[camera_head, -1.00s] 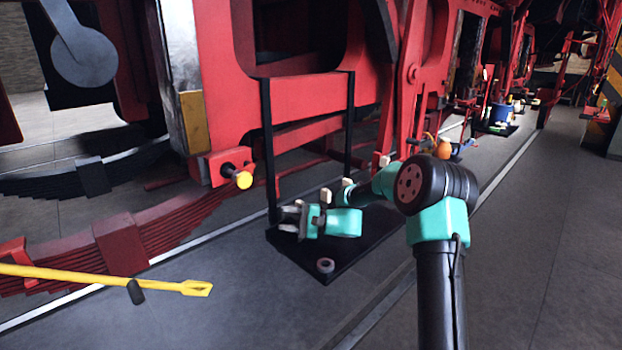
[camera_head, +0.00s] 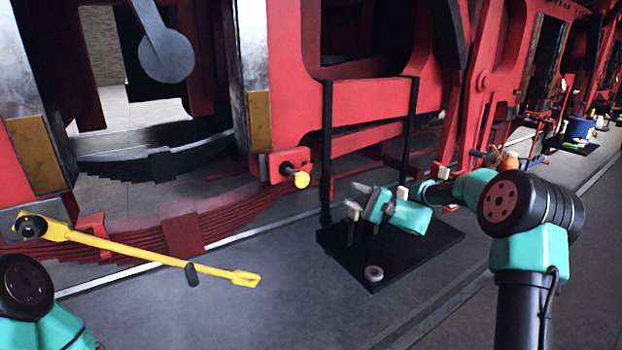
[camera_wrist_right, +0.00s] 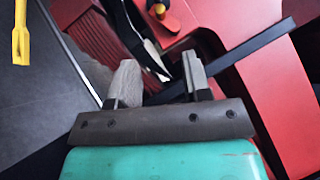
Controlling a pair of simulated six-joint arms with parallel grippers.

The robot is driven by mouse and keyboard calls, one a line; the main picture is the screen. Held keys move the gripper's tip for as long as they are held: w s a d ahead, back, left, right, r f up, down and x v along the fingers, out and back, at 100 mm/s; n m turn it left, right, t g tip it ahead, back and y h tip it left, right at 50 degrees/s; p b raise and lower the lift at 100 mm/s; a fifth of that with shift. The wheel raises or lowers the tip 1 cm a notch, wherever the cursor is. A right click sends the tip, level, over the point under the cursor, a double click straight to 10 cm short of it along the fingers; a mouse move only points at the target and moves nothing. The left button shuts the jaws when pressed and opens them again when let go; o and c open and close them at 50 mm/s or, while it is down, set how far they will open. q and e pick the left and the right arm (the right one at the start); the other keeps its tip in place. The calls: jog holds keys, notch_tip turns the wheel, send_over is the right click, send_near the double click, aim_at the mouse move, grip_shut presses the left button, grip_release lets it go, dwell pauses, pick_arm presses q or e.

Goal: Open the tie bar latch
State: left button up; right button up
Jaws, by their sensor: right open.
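No part is plainly labelled as the tie bar latch. A yellow-tipped knob (camera_head: 301,180) sticks out of a small red block (camera_head: 268,167) low on the red frame. A long yellow bar (camera_head: 150,256) slants across the dark red leaf spring, with a black round joint at its left end. My right gripper (camera_head: 356,198) is open and empty, right of and slightly below the knob, above a black tray. In the right wrist view its two grey fingers (camera_wrist_right: 160,75) are apart, with the knob (camera_wrist_right: 158,9) beyond them. My left gripper is out of the picture.
The black tray (camera_head: 375,278) hangs from two black uprights and carries a small grey ring (camera_head: 373,273). The leaf spring (camera_head: 185,232) lies left of it. Open grey floor is in front. Another tray with a blue bucket (camera_head: 579,129) is farther back at right.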

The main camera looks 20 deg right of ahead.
jog(key=x, duration=1.3)
jog(key=shift+a, duration=0.25)
jog(key=shift+w, duration=0.1)
grip_shut()
